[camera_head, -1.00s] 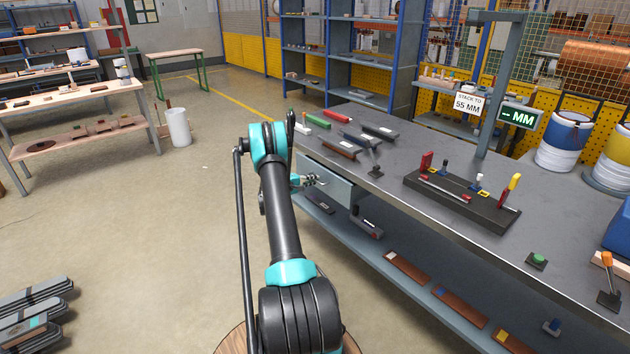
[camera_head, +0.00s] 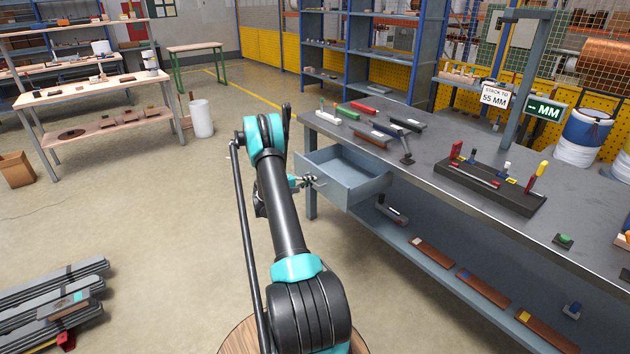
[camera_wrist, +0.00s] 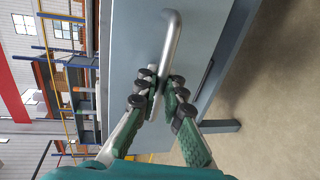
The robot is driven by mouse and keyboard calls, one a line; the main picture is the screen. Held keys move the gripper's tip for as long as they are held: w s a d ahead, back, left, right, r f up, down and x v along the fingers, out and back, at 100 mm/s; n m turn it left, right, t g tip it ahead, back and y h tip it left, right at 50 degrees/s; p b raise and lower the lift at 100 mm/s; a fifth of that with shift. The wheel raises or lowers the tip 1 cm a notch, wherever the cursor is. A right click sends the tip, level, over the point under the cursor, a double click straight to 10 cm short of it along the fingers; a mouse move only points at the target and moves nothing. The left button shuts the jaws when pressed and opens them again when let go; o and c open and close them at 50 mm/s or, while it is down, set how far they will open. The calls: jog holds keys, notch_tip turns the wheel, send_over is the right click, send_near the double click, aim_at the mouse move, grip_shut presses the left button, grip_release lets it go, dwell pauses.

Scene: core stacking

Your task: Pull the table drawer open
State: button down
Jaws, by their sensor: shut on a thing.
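The table drawer (camera_head: 350,183) is a grey-blue metal box under the left end of the dark-topped workbench (camera_head: 463,208). It stands pulled out, and its empty-looking inside shows in the head view. The wrist view shows its flat front panel (camera_wrist: 128,40) with a bent metal bar handle (camera_wrist: 170,42). My gripper (camera_wrist: 158,92) is shut on the handle, with green-padded fingers on both sides of the bar. In the head view my gripper (camera_head: 309,181) is small at the drawer's front, partly behind my arm.
Several coloured tools and bars lie on the bench top, with a black rack (camera_head: 490,185) further right. A lower shelf (camera_head: 440,262) runs under the bench. Open floor lies left of the drawer. Stacked grey bars (camera_head: 60,300) lie at lower left.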

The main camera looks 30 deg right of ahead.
jog(key=shift+a, duration=0.75)
jog(key=c, duration=1.6)
grip_release()
jog(key=v, duration=1.2)
